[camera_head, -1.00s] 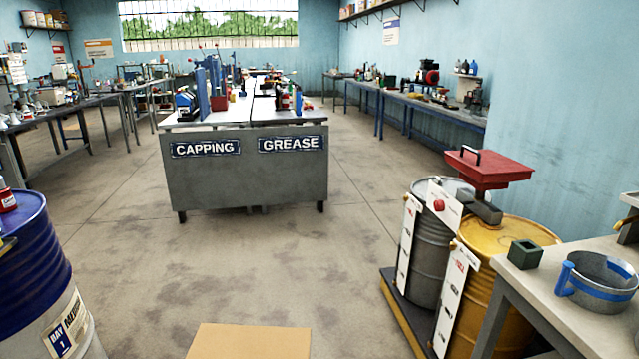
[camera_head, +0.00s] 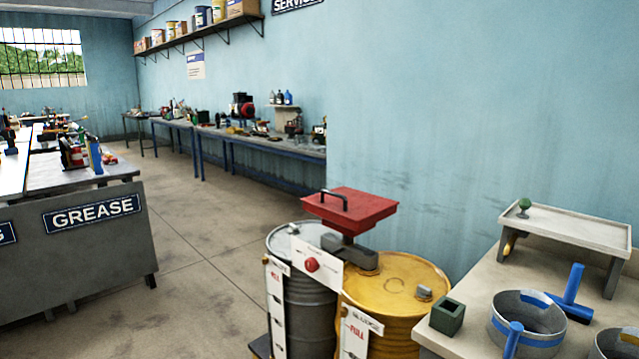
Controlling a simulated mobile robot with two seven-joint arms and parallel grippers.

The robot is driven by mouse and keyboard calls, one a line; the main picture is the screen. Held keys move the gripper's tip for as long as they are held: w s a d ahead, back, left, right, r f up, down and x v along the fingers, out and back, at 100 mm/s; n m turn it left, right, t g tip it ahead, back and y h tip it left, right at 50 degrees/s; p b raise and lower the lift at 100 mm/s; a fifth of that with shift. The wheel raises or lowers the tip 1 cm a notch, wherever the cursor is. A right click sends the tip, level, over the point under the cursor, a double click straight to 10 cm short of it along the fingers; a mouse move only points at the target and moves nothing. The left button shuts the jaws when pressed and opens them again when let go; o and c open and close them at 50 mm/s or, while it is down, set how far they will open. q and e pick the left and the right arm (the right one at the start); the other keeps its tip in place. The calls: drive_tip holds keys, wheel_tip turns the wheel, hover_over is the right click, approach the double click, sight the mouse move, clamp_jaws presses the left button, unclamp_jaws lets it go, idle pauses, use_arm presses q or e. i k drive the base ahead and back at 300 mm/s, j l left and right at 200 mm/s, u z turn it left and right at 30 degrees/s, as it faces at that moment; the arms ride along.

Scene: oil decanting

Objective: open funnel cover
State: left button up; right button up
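A red square funnel cover (camera_head: 350,209) with a dark bar handle (camera_head: 333,199) sits closed on a grey funnel neck (camera_head: 348,255) above two drums. The grey drum (camera_head: 303,300) stands on the left and the yellow drum (camera_head: 395,285) on the right. A white panel with a red knob (camera_head: 312,264) is fixed at the front between them. The inside of the funnel is hidden by the cover. Neither of my grippers shows in the head view.
A workbench (camera_head: 470,300) at the right holds a dark green square cup (camera_head: 447,316), a grey pot with blue band and handle (camera_head: 528,318), a blue T-shaped tool (camera_head: 571,293) and a small raised tray (camera_head: 565,225). The GREASE bench (camera_head: 85,235) stands left. Floor between is clear.

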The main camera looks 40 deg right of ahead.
sight(357, 206)
drive_tip(key=i+z, duration=0.35)
drive_tip(key=i+j+z, duration=0.3)
drive_tip(key=i, duration=0.25)
drive_tip(key=i+j+z, duration=0.15)
drive_tip(key=i+z, duration=0.15)
drive_tip(key=z, duration=0.15)
drive_tip(key=i+j+z, duration=0.2)
drive_tip(key=z, duration=0.3)
drive_tip(key=i+j+z, duration=0.2)
drive_tip(key=z, duration=0.25)
drive_tip(key=i+j+z, duration=0.15)
drive_tip(key=z, duration=0.3)
drive_tip(key=j+z, duration=0.4)
drive_tip(key=i+j+z, duration=0.15)
drive_tip(key=j+z, duration=0.15)
drive_tip(key=z, duration=0.15)
